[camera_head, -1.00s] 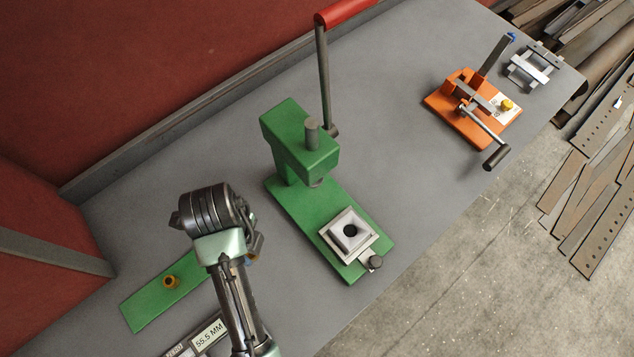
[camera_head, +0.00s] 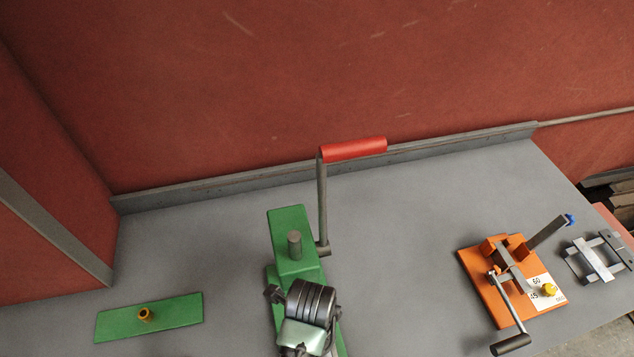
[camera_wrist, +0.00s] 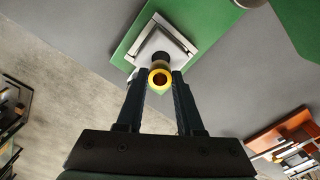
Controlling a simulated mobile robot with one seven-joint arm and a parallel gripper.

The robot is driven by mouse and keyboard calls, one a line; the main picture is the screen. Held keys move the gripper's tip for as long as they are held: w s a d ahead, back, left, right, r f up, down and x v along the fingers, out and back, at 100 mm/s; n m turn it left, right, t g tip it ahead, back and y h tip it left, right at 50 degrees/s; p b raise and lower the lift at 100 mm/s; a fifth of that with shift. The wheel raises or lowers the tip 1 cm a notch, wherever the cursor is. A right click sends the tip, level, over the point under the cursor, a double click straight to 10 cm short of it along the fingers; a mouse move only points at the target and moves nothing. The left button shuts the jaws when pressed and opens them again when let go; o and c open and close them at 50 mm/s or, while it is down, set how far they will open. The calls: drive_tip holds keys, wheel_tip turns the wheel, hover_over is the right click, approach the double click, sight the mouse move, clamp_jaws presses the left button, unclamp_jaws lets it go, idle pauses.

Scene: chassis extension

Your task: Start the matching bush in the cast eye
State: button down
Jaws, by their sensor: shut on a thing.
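My gripper (camera_wrist: 161,74) is shut on a brass-yellow bush (camera_wrist: 160,83), seen nearly end-on with its bore facing the wrist camera. Beyond it in the wrist view is the cast eye (camera_wrist: 174,46), a pale square block with a dark hole, on the green press base (camera_wrist: 128,42). The bush overlaps the near side of the hole; I cannot tell whether it touches the eye. In the head view my wrist covers the front of the green press (camera_head: 291,222), hiding the fingers, bush and eye. Another yellow bush (camera_head: 145,314) stands on a green strip (camera_head: 181,310) at left.
The press lever with its red handle (camera_head: 354,149) rises behind my wrist. An orange fixture (camera_head: 484,285) with a crank stands at right, with a grey metal frame (camera_head: 598,258) beyond it. Bare bench lies between the press and orange fixture. A low rail runs along the back.

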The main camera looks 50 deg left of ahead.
drive_tip(key=shift+f, duration=2.4)
drive_tip(key=shift+f, duration=0.1)
drive_tip(key=shift+w+f, duration=0.1)
drive_tip(key=c, duration=0.5)
unclamp_jaws()
drive_tip(key=shift+c, duration=0.2)
wheel_tip(320, 180, up, 12)
drive_tip(key=shift+r, duration=0.25)
